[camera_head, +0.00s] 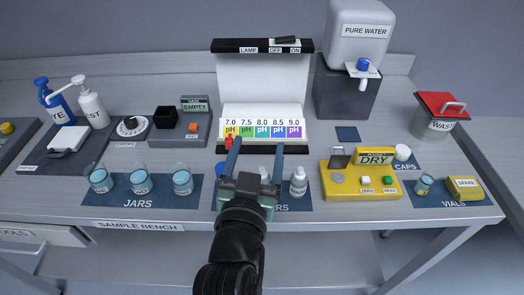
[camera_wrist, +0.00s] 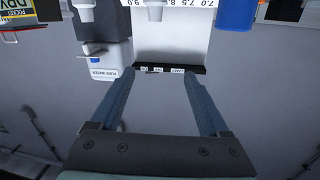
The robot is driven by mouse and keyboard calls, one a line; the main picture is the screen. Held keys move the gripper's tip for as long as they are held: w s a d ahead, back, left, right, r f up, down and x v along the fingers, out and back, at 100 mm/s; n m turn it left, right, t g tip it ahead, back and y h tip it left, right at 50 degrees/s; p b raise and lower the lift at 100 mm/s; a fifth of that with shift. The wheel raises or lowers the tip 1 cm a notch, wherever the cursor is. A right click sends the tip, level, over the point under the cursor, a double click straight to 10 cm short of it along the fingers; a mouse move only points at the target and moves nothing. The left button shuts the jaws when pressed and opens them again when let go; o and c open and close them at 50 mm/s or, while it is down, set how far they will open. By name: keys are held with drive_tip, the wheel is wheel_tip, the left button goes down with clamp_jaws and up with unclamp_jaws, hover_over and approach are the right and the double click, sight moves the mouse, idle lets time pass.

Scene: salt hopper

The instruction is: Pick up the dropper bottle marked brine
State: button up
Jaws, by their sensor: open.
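Dropper bottles stand on the dark blue mat (camera_head: 285,206) at the front middle of the bench. A white bottle (camera_head: 298,182) stands right of my gripper (camera_head: 257,150), its label too small to read. Another white-topped bottle (camera_head: 264,173) and a blue one (camera_head: 221,170) are partly hidden by my gripper. I cannot tell which one is marked brine. My gripper is open and empty, its fingers pointing towards the back of the bench. The upside-down wrist view shows the blue bottle (camera_wrist: 237,14) and two white ones (camera_wrist: 155,10) (camera_wrist: 85,12) at the top edge.
The jars (camera_head: 139,182) stand left of the droppers. The yellow dry post unit (camera_head: 360,182) stands to the right. Behind are the pH chart (camera_head: 262,129), the lamp panel (camera_head: 262,46) and the pure water dispenser (camera_head: 358,40). Bare bench lies between the chart and the yellow unit.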

sight(264, 173)
drive_tip(key=s+a+f+g+p, duration=0.1)
drive_tip(key=s+f+g+p, duration=0.45)
drive_tip(key=p, duration=0.55)
drive_tip(key=shift+t, duration=0.75)
drive_tip(key=x, duration=0.3)
drive_tip(key=p+x, duration=0.1)
drive_tip(key=x, duration=0.3)
drive_tip(key=f+p+x, duration=0.1)
drive_tip(key=x, duration=0.3)
drive_tip(key=shift+s+d+f, duration=0.1)
drive_tip(key=shift+d+f, duration=0.05)
drive_tip(key=shift+d, duration=0.15)
clamp_jaws()
